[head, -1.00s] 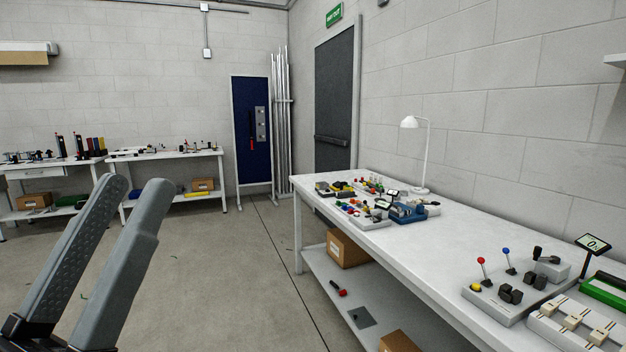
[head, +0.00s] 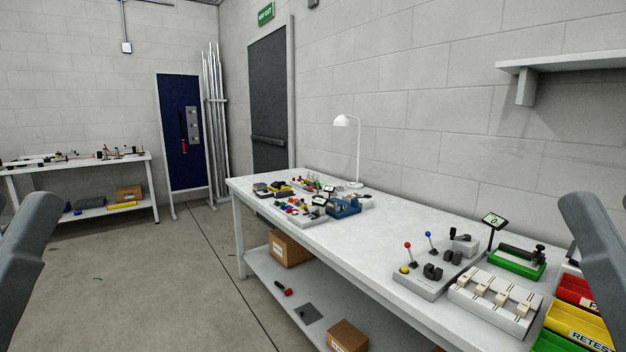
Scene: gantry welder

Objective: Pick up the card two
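I cannot make out a card marked two in the head view.
On the bench are a lever box (head: 430,277), a slider panel (head: 495,300), a green fixture (head: 517,261), a yellow bin (head: 575,325), a red bin (head: 580,292) and a lamp (head: 357,160). Cardboard boxes (head: 290,248) sit on the lower shelf. The floor (head: 130,270) at left is open.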

